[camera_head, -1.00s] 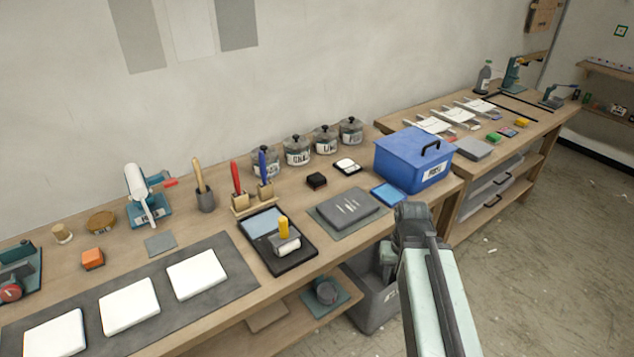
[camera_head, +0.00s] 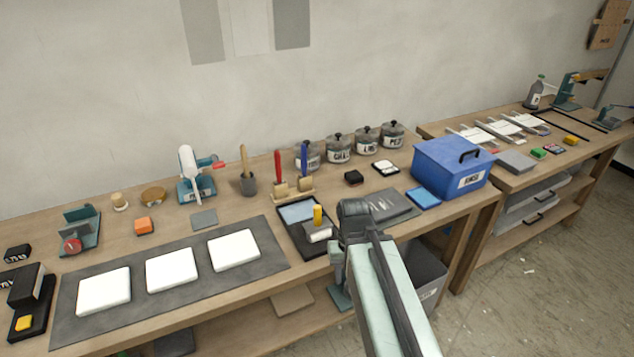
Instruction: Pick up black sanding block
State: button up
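A small black block (camera_head: 353,178), which looks like the black sanding block, lies on the workbench in front of the lidded jars and left of a white pad in a black tray. My gripper (camera_head: 339,268) is low at the bench's front edge, in front of and below the block and well apart from it. My arm's joint and pale link partly hide it. Its fingers cannot be made out, so I cannot see whether it is open or shut.
A black tray with a roller (camera_head: 288,212), a grey slab (camera_head: 392,205) and a blue box (camera_head: 452,167) stand near the block. Jars (camera_head: 340,148) line the wall behind it. A larger black block (camera_head: 26,285) is far left.

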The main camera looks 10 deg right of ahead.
aim_at(354, 177)
jog(key=u, duration=3.55)
jog(key=k, duration=2.4)
jog(key=z, duration=1.3)
jog(key=i, duration=1)
jog(key=u, duration=0.05)
